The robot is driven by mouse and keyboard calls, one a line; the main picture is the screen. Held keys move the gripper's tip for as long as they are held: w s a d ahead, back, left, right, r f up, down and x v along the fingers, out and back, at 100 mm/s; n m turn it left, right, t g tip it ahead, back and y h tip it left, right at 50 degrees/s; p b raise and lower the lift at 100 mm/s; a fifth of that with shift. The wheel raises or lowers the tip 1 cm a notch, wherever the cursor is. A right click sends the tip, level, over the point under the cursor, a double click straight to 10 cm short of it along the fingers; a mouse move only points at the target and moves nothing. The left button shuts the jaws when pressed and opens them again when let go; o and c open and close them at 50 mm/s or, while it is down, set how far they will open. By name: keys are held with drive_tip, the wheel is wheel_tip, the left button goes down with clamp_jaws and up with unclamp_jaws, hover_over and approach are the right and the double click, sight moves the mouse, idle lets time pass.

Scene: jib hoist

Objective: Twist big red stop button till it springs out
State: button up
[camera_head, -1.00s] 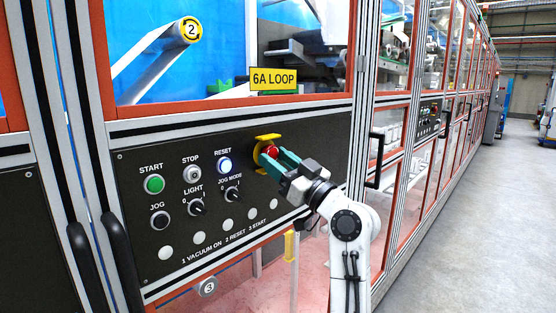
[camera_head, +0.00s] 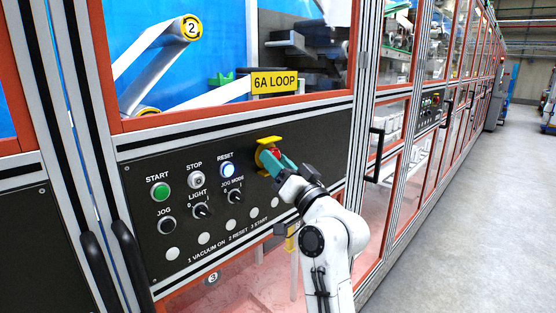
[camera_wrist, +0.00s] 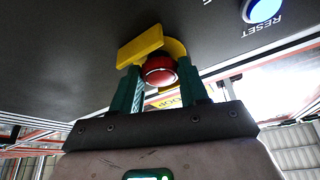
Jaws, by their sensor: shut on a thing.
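The big red stop button (camera_wrist: 160,72) sits in a yellow guard (camera_wrist: 150,45) on the dark panel. In the head view only a little of the red button (camera_head: 272,153) shows, inside the yellow guard (camera_head: 266,144). My gripper (camera_wrist: 163,85) has its green fingers on either side of the button and is shut on it. In the head view my gripper (camera_head: 280,160) meets the panel at the guard and hides most of the button. I cannot tell from these frames whether the button is in or out.
The panel (camera_head: 140,240) also carries a green START button (camera_head: 161,191), a STOP button (camera_head: 196,180), a lit RESET button (camera_head: 227,170) and selector knobs. A black door handle (camera_head: 375,155) stands to the right.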

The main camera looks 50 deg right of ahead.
drive_tip(key=shift+w+a, duration=0.1)
drive_tip(key=o, duration=1.1)
drive_tip(key=shift+c, duration=0.2)
drive_tip(key=shift+f, duration=0.1)
drive_tip(key=b+v, duration=0.3)
drive_tip(key=v, duration=0.7)
drive_tip(key=shift+s, duration=0.4)
drive_tip(key=shift+f, duration=0.15)
